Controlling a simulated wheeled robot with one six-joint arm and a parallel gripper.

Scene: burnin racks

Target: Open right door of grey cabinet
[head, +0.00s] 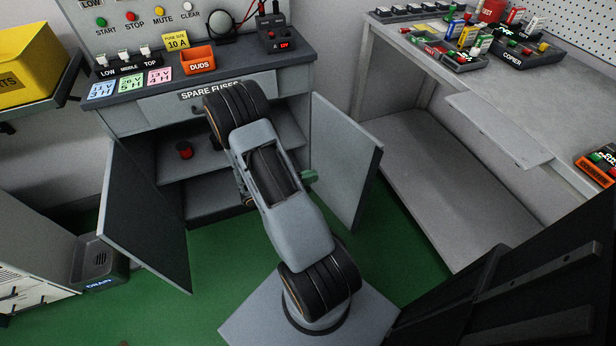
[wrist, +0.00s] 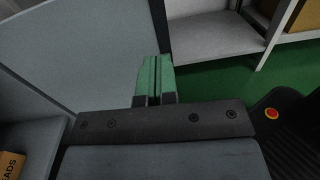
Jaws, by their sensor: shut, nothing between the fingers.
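The grey cabinet (head: 160,108) stands at the back with a drawer front labelled SPARE FUSES and open shelves below. Its right door (head: 346,160) stands swung wide open, its flat grey face showing. It also shows as a grey panel in the wrist view (wrist: 90,40). The left door (head: 145,215) is also open, with a dark face showing. My gripper (head: 308,177) has green fingers, partly hidden behind my arm, beside the right door's face. In the wrist view my gripper (wrist: 153,78) is shut and empty near the door's edge; contact cannot be told.
A red item (head: 184,150) stands on the cabinet shelf. An orange DUDS bin (head: 198,60) sits on top. A workbench (head: 500,130) with a low shelf is at the right. A dark DRAIN box (head: 100,265) is at left. Green floor is clear between door and workbench.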

